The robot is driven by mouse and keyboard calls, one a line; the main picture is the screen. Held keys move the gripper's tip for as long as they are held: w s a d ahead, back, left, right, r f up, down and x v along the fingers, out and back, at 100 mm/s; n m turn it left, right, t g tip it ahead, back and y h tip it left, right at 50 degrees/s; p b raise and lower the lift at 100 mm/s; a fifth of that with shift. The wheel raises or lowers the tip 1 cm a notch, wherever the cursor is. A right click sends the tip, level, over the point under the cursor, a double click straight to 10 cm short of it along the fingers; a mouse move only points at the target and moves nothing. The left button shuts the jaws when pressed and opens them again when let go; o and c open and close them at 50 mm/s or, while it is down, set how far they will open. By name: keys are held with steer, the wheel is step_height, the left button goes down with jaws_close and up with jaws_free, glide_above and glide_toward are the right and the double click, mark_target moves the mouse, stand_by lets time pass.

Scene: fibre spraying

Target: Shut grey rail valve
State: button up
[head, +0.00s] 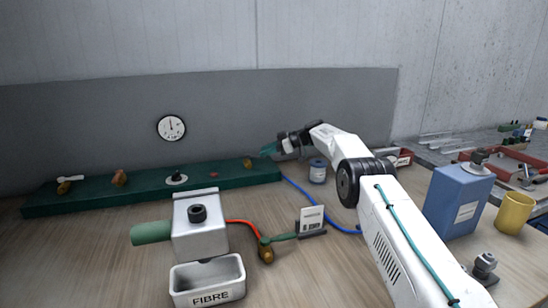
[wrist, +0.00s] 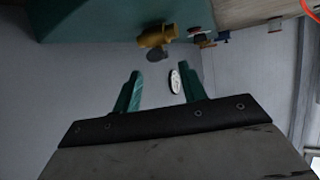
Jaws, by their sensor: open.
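My gripper (head: 268,150) is over the right end of the green rail in the head view. In the wrist view its two teal fingers (wrist: 159,72) are apart with nothing between them. A brass valve (wrist: 157,36) with a grey rounded part (wrist: 157,55) sits beyond the fingertips, apart from them. The rail (head: 215,178) carries a brass fitting (head: 247,162) near my gripper, a dark knob on a pale disc (head: 176,178), another brass fitting (head: 118,177), and a brass valve with a pale lever (head: 68,184) at the left. I cannot tell which is the grey valve.
A white gauge (head: 171,127) is on the grey back panel. In front stand a grey sprayer body (head: 200,228) and a FIBRE bin (head: 207,282).

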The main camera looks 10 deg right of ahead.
steer(key=s+r, duration=0.1)
steer(key=s, duration=0.7)
steer(key=s+d+r, duration=0.1)
steer(key=s+r, duration=0.1)
steer(key=s, duration=0.6)
steer(key=shift+r, duration=0.3)
steer(key=shift+d, duration=0.1)
